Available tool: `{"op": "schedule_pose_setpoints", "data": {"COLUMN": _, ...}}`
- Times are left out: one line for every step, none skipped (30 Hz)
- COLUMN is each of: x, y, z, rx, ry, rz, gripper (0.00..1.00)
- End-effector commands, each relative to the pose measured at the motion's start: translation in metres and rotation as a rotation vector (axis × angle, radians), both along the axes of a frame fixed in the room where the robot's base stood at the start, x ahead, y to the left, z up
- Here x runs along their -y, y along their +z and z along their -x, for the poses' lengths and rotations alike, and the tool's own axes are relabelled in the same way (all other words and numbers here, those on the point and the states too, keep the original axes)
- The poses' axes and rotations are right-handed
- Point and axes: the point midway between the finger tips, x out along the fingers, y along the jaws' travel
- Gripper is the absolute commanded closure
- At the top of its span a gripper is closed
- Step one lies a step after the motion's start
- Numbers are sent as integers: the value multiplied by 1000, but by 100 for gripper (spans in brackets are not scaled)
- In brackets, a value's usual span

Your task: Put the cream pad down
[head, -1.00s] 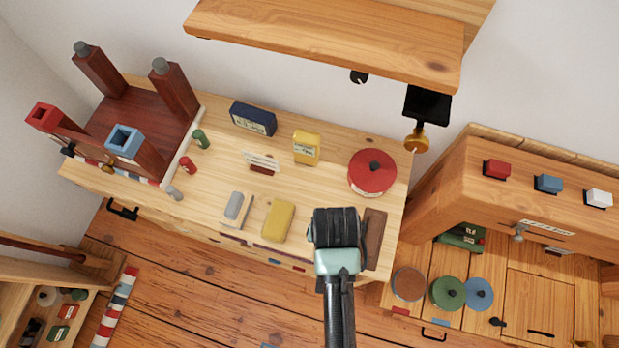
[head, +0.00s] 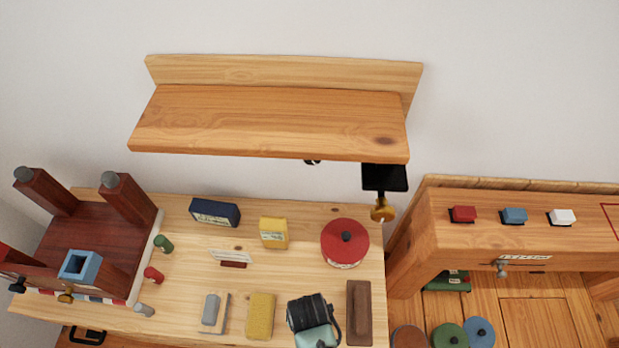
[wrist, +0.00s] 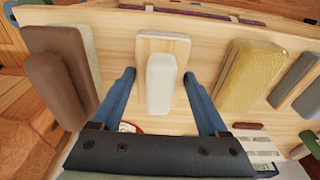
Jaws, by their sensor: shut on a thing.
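The cream pad (wrist: 161,78), a rounded pale block on a light wooden board (wrist: 180,46), shows in the middle of the wrist view. My gripper (wrist: 159,76) has its two blue fingers at either side of it, shut on it at the board's edges. In the head view my gripper (head: 312,318) is over the front part of the wooden worktop (head: 300,215) and hides the cream pad. I cannot tell whether the board touches the worktop.
A yellow block (head: 260,316) and a grey block (head: 211,310) lie left of my gripper, a brown block (head: 358,312) to its right. A red round tin (head: 345,243), yellow box (head: 273,232) and navy box (head: 215,211) stand behind. A wooden shelf (head: 270,120) overhangs the back.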

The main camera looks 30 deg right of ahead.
Motion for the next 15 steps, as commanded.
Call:
{"op": "schedule_pose_setpoints", "data": {"x": 0, "y": -1, "z": 0, "rx": 1, "ry": 0, "rz": 1, "gripper": 68}}
{"op": "schedule_pose_setpoints", "data": {"x": 0, "y": -2, "z": 0, "rx": 1, "ry": 0, "rz": 1, "gripper": 68}}
{"op": "schedule_pose_setpoints", "data": {"x": 0, "y": -2, "z": 0, "rx": 1, "ry": 0, "rz": 1, "gripper": 68}}
{"op": "schedule_pose_setpoints", "data": {"x": 0, "y": -2, "z": 0, "rx": 1, "ry": 0, "rz": 1, "gripper": 68}}
{"op": "schedule_pose_setpoints", "data": {"x": 0, "y": -2, "z": 0, "rx": 1, "ry": 0, "rz": 1, "gripper": 68}}
{"op": "schedule_pose_setpoints", "data": {"x": 0, "y": -1, "z": 0, "rx": 1, "ry": 0, "rz": 1, "gripper": 68}}
{"op": "schedule_pose_setpoints", "data": {"x": 0, "y": -1, "z": -1, "rx": 1, "ry": 0, "rz": 1, "gripper": 68}}
{"op": "schedule_pose_setpoints", "data": {"x": 0, "y": -2, "z": -1, "rx": 1, "ry": 0, "rz": 1, "gripper": 68}}
{"op": "schedule_pose_setpoints", "data": {"x": 0, "y": -2, "z": 0, "rx": 1, "ry": 0, "rz": 1, "gripper": 68}}
{"op": "schedule_pose_setpoints", "data": {"x": 0, "y": -3, "z": 0, "rx": 1, "ry": 0, "rz": 1, "gripper": 68}}
{"op": "schedule_pose_setpoints", "data": {"x": 0, "y": -5, "z": 0, "rx": 1, "ry": 0, "rz": 1, "gripper": 68}}
{"op": "schedule_pose_setpoints", "data": {"x": 0, "y": -5, "z": 0, "rx": 0, "ry": 0, "rz": 0, "gripper": 21}}
{"op": "schedule_pose_setpoints", "data": {"x": 0, "y": -4, "z": 0, "rx": 1, "ry": 0, "rz": 1, "gripper": 16}}
{"op": "schedule_pose_setpoints", "data": {"x": 0, "y": -4, "z": 0, "rx": 1, "ry": 0, "rz": 1, "gripper": 11}}
{"op": "schedule_pose_setpoints", "data": {"x": 0, "y": -4, "z": 0, "rx": 1, "ry": 0, "rz": 1, "gripper": 3}}
